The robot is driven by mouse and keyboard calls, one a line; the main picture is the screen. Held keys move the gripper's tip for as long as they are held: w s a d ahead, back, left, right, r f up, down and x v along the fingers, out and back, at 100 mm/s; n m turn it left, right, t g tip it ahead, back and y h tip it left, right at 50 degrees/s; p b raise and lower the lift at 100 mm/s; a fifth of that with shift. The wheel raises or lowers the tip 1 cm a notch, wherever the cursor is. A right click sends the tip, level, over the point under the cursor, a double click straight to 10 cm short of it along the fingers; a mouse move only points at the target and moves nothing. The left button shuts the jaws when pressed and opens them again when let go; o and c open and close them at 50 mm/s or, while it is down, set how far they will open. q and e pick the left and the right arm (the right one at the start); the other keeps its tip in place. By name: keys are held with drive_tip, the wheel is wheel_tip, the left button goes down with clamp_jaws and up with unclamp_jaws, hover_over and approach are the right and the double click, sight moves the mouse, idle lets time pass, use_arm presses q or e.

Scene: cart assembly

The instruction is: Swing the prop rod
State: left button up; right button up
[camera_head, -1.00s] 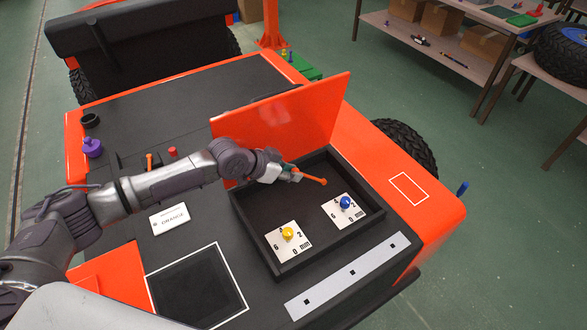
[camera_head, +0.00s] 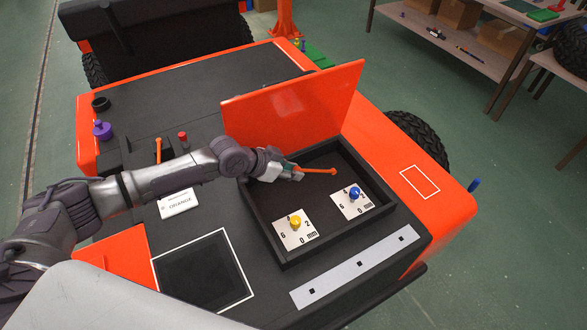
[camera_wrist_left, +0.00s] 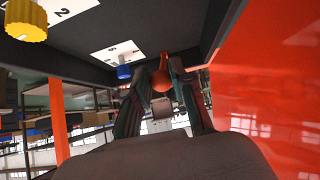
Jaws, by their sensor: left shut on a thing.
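The orange prop rod (camera_head: 317,171) sticks out to the right from my left gripper (camera_head: 293,171), over the open black compartment. Its round end is free, above the compartment floor. In the left wrist view the rod (camera_wrist_left: 162,80) sits between the two fingers of the left gripper (camera_wrist_left: 160,88), which is shut on it. The orange lid (camera_head: 295,105) stands raised at the compartment's back edge, behind the gripper. It fills the right side of the left wrist view (camera_wrist_left: 265,80). My right gripper is not in view.
The black compartment (camera_head: 385,232) holds a yellow knob (camera_head: 295,222) and a blue knob (camera_head: 354,193) on white dial plates. A grey strip (camera_head: 355,267) lies in front. Purple (camera_head: 102,130) and red (camera_head: 183,137) parts stand at left.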

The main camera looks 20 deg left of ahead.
use_arm(q)
drive_tip(key=shift+s+a+f+b, duration=0.2)
drive_tip(key=shift+f+b, duration=0.1)
drive_tip(key=shift+f, duration=0.3)
drive_tip(key=shift+s+a+f+b, duration=0.2)
drive_tip(key=shift+s+f+b, duration=0.1)
drive_tip(key=shift+f, duration=0.25)
drive_tip(key=shift+s+a+f+b, duration=0.2)
drive_tip(key=shift+f+b, duration=0.1)
drive_tip(key=shift+f, duration=0.4)
drive_tip(key=shift+s+a+f+b, duration=0.1)
drive_tip(key=shift+a+f+b, duration=0.05)
drive_tip(key=shift+f+b, duration=0.85)
drive_tip(key=shift+s+a+f+b, duration=0.15)
drive_tip(key=shift+f+b, duration=0.55)
drive_tip(key=shift+f, duration=0.45)
drive_tip(key=o, duration=0.9)
drive_tip(key=shift+r, duration=0.1)
drive_tip(key=v, duration=1.2)
